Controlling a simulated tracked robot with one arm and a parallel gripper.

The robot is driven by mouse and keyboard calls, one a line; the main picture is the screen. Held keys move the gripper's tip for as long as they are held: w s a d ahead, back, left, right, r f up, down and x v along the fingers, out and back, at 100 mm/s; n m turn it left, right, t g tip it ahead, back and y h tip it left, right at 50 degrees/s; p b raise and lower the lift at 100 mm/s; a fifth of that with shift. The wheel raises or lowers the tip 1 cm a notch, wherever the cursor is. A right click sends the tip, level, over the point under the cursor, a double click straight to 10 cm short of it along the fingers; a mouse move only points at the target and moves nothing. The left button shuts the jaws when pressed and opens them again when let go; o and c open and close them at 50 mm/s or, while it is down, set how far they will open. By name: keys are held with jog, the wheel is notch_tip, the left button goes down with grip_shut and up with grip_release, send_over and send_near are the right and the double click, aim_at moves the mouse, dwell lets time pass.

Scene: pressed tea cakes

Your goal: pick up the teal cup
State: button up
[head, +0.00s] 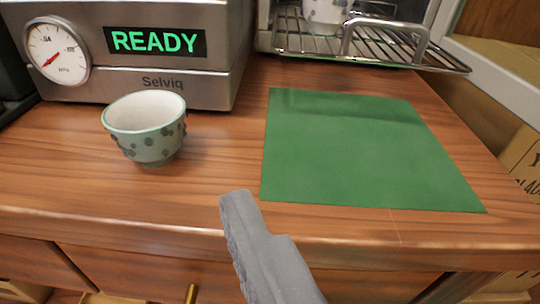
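The teal cup (150,143) stands upright on the wooden counter at the left, in front of the steel machine. It is pale teal outside with darker raised dots, and its inside is white. My gripper (243,210) is grey and reaches up from the bottom middle, over the counter's front edge. It is to the right of the cup and nearer to me, apart from it. Only one grey finger shape shows clearly, so I cannot tell whether it is open or shut. Nothing is seen in it.
A steel machine (215,75) with a dial (57,52) and a "READY" display stands behind the cup. A green mat (360,150) lies flat and empty at the right. A wire rack (390,50) behind it holds another cup (325,10). Bare counter lies between cup and mat.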

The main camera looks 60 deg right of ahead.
jog(key=b, duration=0.1)
send_near(146, 102)
jog(key=shift+b+x, duration=0.75)
jog(key=shift+x, duration=2.25)
jog(key=c, duration=1)
